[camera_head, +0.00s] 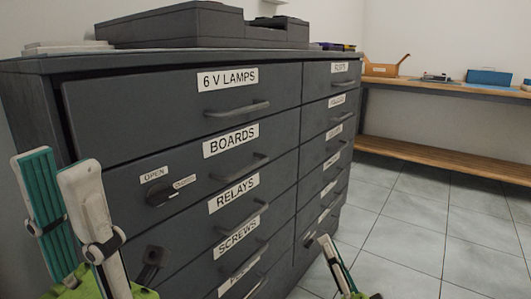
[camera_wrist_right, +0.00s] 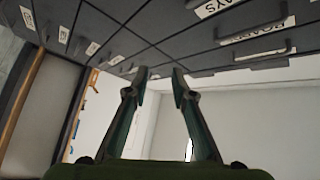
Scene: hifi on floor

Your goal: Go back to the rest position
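My left gripper (camera_head: 62,165) is at the lower left of the head view, in front of the grey drawer cabinet (camera_head: 180,100). Its two fingers point up with a gap between them and nothing in it. My right gripper (camera_head: 324,240) is low in the head view, near the cabinet's right front corner; only part of it shows there. In the right wrist view its two fingers (camera_wrist_right: 161,72) stand apart, empty, with drawer fronts beyond the tips. The top left drawer, labelled 6 V LAMPS (camera_head: 228,79), seems to stand slightly proud of the cabinet.
A dark rotary knob (camera_head: 160,194) with an OPEN label is on the cabinet front, close to my left gripper. Dark equipment (camera_head: 180,24) sits on top. A wooden bench (camera_head: 440,88) with a blue box (camera_head: 489,77) stands behind right. The tiled floor (camera_head: 420,230) is clear there.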

